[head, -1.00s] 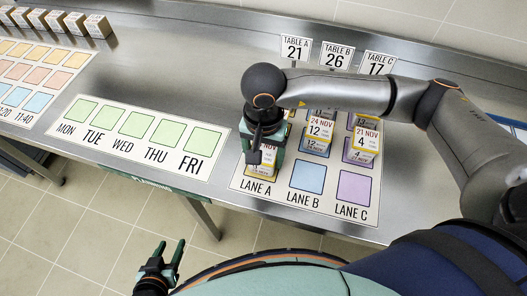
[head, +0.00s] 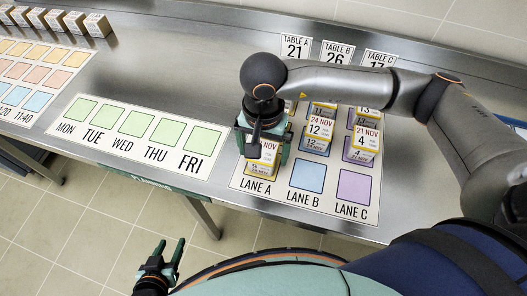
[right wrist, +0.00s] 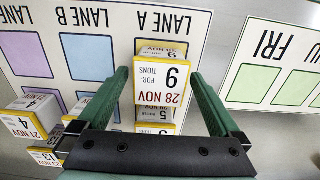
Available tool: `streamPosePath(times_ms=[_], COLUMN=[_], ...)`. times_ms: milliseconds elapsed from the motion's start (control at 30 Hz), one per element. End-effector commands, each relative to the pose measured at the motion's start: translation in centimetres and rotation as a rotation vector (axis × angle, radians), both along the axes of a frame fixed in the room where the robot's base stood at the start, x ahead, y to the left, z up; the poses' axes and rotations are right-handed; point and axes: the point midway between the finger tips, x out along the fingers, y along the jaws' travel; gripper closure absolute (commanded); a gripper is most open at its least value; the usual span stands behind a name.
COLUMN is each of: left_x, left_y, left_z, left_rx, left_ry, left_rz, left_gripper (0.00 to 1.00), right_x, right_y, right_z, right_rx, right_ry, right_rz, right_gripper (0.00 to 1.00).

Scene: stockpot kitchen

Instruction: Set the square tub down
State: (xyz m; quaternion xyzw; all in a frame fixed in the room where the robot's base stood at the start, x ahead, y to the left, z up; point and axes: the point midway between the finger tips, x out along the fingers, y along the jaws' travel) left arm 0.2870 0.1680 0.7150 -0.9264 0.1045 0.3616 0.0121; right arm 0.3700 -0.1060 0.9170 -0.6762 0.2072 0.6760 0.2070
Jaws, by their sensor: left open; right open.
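The square tub (right wrist: 160,85), white with a yellow band and a label reading 28 NOV and 9 portions, is in Lane A. In the right wrist view it lies between the spread green fingers of my right gripper (right wrist: 158,95), with a gap on each side. In the head view the tub (head: 264,158) is at the front of Lane A, partly hidden by my right gripper (head: 258,145), which is open just above it. My left gripper (head: 166,260) is open and empty, low in front of the counter.
The lane mat (head: 289,197) has bare front squares in Lanes B and C. Other tubs (head: 362,138) stand behind them. Signs (head: 297,47) for Tables A, B and C stand at the back. The weekday mat (head: 140,132) is empty. Several boxes (head: 97,25) stand at far left.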

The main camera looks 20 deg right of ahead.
Motion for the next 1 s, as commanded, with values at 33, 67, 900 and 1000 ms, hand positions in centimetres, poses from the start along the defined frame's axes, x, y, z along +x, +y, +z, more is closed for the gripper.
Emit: streamPosePath(times_ms=[33, 67, 900, 1000], left_x=[0.0, 0.0, -0.1, 0.0], left_y=[0.0, 0.0, 0.0, 0.0], left_z=[-0.3, -0.4, -1.2, -1.2], left_rx=[0.0, 0.0, 0.001, 0.001], left_ry=[0.0, 0.0, 0.002, 0.002], left_rz=[0.0, 0.0, -0.001, -0.001], left_gripper=[0.5, 0.5, 0.5, 0.5], right_x=[0.1, 0.1, 0.0, 0.0], right_y=[0.0, 0.0, 0.0, 0.0], right_z=[1.0, 1.7, 10.6, 10.5], right_rx=[0.001, 0.002, -0.001, -0.001], right_ry=[-0.007, -0.006, 0.001, 0.001], right_rz=[0.003, 0.002, 0.001, 0.0], right_gripper=[0.0, 0.0, 0.0, 0.0])
